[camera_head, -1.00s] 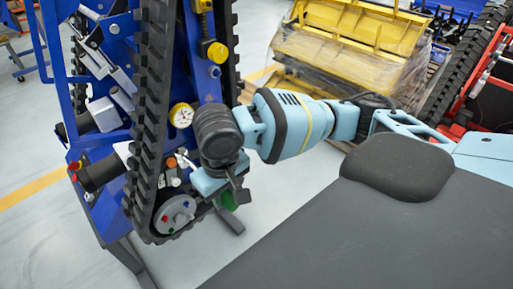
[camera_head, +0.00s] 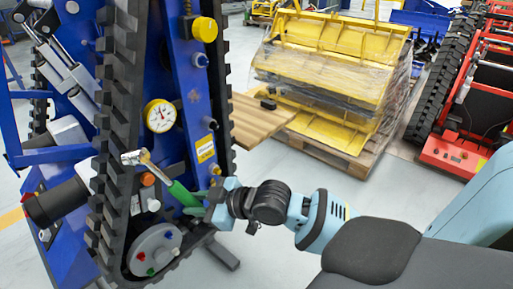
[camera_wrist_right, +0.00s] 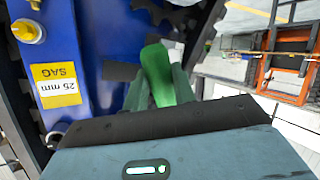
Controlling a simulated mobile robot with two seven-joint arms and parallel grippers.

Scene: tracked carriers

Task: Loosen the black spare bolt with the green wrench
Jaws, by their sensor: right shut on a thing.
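The green wrench (camera_head: 183,193) is in my right gripper (camera_head: 207,201), which is shut on its handle. Its silver head (camera_head: 133,157) points up and left, in front of the black track and above the grey hub disc. I cannot tell whether the head touches anything. In the right wrist view the green handle (camera_wrist_right: 158,75) runs between the fingers of the right gripper (camera_wrist_right: 160,92). A small dark knob or bolt (camera_head: 212,125) sits on the blue frame right of the gauge; I cannot tell whether it is the black spare bolt. My left gripper is not in view.
The blue carrier frame (camera_head: 192,85) stands upright with its black track (camera_head: 118,110), a white gauge (camera_head: 160,116) and a grey hub disc (camera_head: 154,251) bearing coloured bolts. A wooden board (camera_head: 255,120) and wrapped yellow parts (camera_head: 330,60) on a pallet lie behind.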

